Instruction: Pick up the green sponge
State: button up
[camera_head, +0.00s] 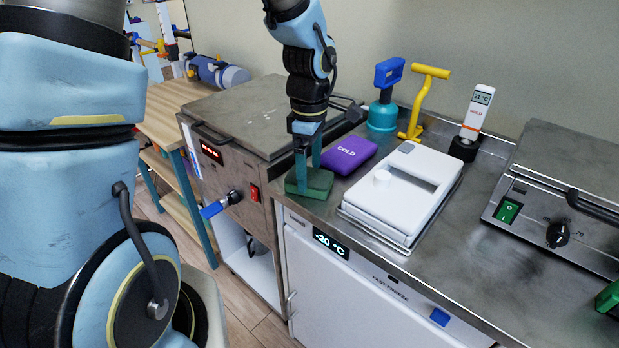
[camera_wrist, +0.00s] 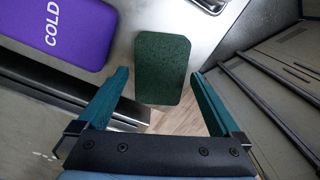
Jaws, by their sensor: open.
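The green sponge (camera_head: 322,186) is a dark green block on the metal counter at its front left corner. In the wrist view the sponge (camera_wrist: 160,68) lies between and beyond the two teal fingers, with a gap on each side. My gripper (camera_head: 308,172) points down at the sponge in the head view, and one finger covers part of it. My gripper (camera_wrist: 160,76) is open and empty. I cannot tell how far down the sponge's sides the fingertips reach.
A purple cold pack (camera_head: 349,154) lies just behind the sponge. A white lidded box (camera_head: 400,199) on a tray stands to the right. A brown heating unit (camera_head: 237,122) stands left, with a blue handle (camera_head: 214,209) sticking out. The counter's front edge is close to the sponge.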

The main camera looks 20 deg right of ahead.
aim_at(310, 176)
jog(key=shift+f, duration=0.95)
jog(key=c, duration=1.3)
notch_tip(310, 176, up, 10)
jog(key=shift+b, duration=0.6)
